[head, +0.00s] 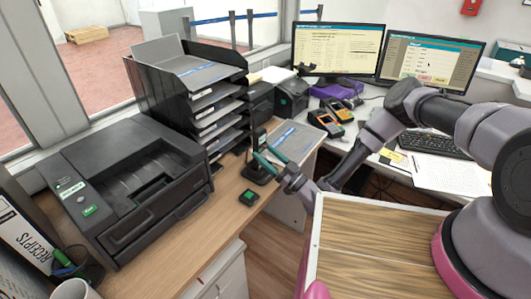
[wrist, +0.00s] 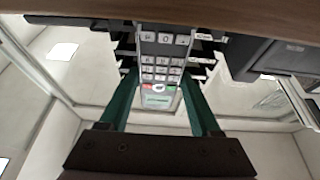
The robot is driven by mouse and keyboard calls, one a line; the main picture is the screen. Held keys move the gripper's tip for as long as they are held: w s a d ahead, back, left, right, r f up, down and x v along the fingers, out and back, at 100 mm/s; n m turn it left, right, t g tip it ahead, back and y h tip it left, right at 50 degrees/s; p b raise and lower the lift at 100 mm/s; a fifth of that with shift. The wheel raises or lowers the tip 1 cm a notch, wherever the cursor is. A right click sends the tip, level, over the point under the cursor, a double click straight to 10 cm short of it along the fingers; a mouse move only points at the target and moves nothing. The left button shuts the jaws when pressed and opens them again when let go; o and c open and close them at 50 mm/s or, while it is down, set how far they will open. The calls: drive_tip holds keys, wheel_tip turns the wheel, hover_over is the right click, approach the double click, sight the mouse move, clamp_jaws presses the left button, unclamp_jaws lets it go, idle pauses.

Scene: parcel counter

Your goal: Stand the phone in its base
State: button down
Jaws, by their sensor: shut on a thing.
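My gripper (head: 266,160) is at the counter's right side, in front of the letter trays, its teal fingers closed on the phone (head: 259,138). In the wrist view the phone (wrist: 161,72) shows its grey keypad, a red and a green key and a small lit screen, between the two fingers (wrist: 162,95). It looks roughly upright in the head view. A dark stand that looks like the base (head: 257,175) is directly below the phone on the counter. The fingers partly cover where phone and base meet, so I cannot tell whether they touch.
A small black box with a green top (head: 249,197) lies just in front of the base. A large black printer (head: 130,185) and the letter trays (head: 200,85) stand to the left and behind. Bare wooden counter (head: 205,240) is free in front.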

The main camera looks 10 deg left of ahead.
drive_tip(key=shift+f, duration=0.8)
idle(0.4)
unclamp_jaws()
drive_tip(key=v, duration=1.1)
idle(0.5)
